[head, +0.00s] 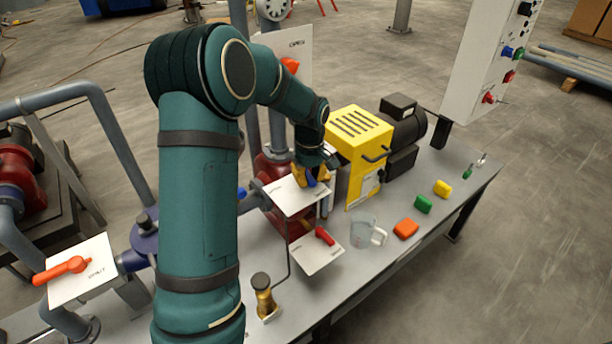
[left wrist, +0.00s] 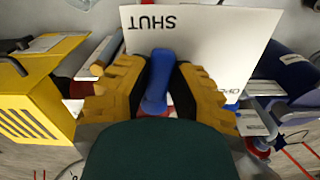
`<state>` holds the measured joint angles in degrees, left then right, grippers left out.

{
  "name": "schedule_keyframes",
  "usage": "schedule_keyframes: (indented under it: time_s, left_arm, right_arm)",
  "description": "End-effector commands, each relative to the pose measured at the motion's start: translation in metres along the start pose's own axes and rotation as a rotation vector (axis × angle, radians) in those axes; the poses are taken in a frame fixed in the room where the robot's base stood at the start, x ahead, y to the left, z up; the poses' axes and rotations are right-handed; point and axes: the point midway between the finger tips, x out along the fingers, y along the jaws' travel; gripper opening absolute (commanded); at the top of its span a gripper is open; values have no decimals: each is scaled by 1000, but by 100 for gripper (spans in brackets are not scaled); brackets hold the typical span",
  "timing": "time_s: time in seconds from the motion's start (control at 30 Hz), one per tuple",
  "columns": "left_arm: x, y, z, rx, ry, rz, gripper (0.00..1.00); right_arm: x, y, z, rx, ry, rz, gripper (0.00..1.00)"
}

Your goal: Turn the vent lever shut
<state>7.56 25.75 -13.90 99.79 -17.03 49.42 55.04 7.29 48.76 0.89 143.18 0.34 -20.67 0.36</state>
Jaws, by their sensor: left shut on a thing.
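A blue lever (left wrist: 160,78) stands on a white plate (left wrist: 235,38) marked SHUT and OPEN. In the left wrist view its upper end is below the word SHUT, and OPEN is to the right, partly covered by a finger. My left gripper (left wrist: 157,88) has its yellow fingers on both sides of the lever, shut on it. In the head view the left gripper (head: 310,178) reaches down to this white plate (head: 290,197), and a bit of the blue lever (head: 311,181) shows between the fingers. My right gripper is in neither view.
A lower plate with a red lever (head: 324,236) and a clear jug (head: 362,232) are close by. A yellow-housed motor unit (head: 358,140) stands behind. Orange (head: 405,229), green and yellow blocks lie along the bench. An orange lever (head: 64,268) is at left.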

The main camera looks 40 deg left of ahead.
Motion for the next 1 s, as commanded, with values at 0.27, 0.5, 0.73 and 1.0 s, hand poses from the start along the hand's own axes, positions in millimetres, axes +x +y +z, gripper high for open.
schedule_keyframes:
  time_s: [0.27, 0.5, 0.73, 1.0]
  left_arm:
    - [2, 5, 1, -131, -3, -4, 0]
    - [2, 6, 0, -177, -3, -4, 0]
    - [2, 7, 0, -183, -3, -4, 0]
    - [2, 7, 0, -182, -3, -3, 52]
  right_arm:
    - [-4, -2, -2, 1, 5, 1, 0]
    - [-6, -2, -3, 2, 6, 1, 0]
    - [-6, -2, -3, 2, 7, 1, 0]
    - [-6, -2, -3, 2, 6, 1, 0]
